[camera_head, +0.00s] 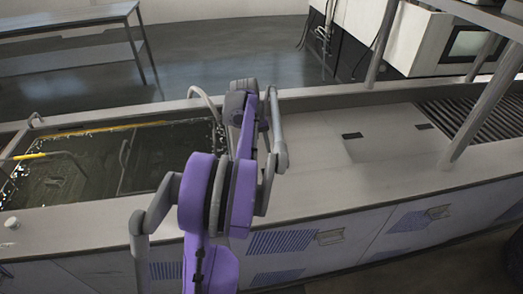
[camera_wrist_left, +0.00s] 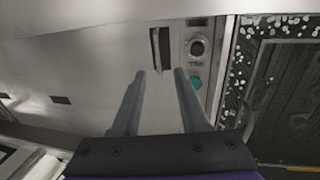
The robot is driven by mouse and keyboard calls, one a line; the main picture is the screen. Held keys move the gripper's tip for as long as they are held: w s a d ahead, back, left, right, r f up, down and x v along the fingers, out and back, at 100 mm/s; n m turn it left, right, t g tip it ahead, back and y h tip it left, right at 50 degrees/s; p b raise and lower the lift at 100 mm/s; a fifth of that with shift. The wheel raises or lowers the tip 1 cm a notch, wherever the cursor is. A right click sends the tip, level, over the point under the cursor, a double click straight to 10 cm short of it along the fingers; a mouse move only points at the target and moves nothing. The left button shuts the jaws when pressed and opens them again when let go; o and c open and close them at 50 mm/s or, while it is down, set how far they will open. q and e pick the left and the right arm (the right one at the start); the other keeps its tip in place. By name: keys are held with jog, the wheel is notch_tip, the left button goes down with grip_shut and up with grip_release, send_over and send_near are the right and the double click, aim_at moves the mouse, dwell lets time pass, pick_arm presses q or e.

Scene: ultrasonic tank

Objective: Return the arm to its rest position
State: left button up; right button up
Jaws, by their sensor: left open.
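My left arm (camera_head: 222,195), purple and grey, rises from the bottom of the head view and reaches up over the grey counter. Its fingertips are hard to make out there. In the left wrist view my left gripper (camera_wrist_left: 160,74) shows two grey fingers spread apart with nothing between them. Past the fingertips is a grey surface with a dark slot (camera_wrist_left: 160,50), a round knob (camera_wrist_left: 197,47) and a teal button (camera_wrist_left: 196,82). My right gripper is not seen.
The liquid-filled tank (camera_head: 70,131) is set in the counter (camera_head: 315,165) left of my arm, with bent grey handles at its edges. A slatted grate (camera_head: 475,118) and slanted grey posts (camera_head: 485,105) stand at right. A metal table (camera_head: 75,20) is at the back left.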

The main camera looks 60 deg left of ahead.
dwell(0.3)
